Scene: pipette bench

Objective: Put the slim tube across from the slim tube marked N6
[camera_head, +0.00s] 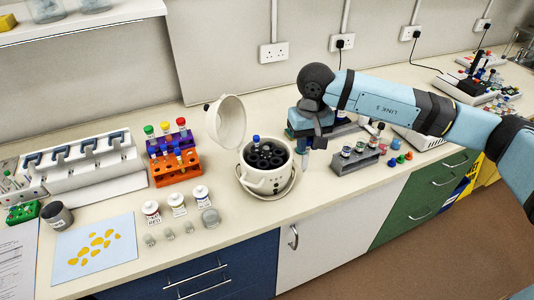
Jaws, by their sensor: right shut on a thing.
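The white centrifuge (265,182) stands mid-bench with its lid (230,122) open and its dark rotor (268,158) showing. A slim tube with a blue cap (256,140) stands in a slot at the rotor's back left. Its marking is too small to read. My right gripper (307,138) is to the right of the centrifuge, above the bench. It is shut on a slim tube (305,160), mostly hidden by the gripper; only its lower part shows. My left gripper is not in view.
An orange and purple rack (175,170) with capped tubes stands left of the centrifuge. A grey rack (355,160) of jars is close right of my gripper. Small bottles (178,205) stand at the front left. The front bench edge beside the centrifuge is clear.

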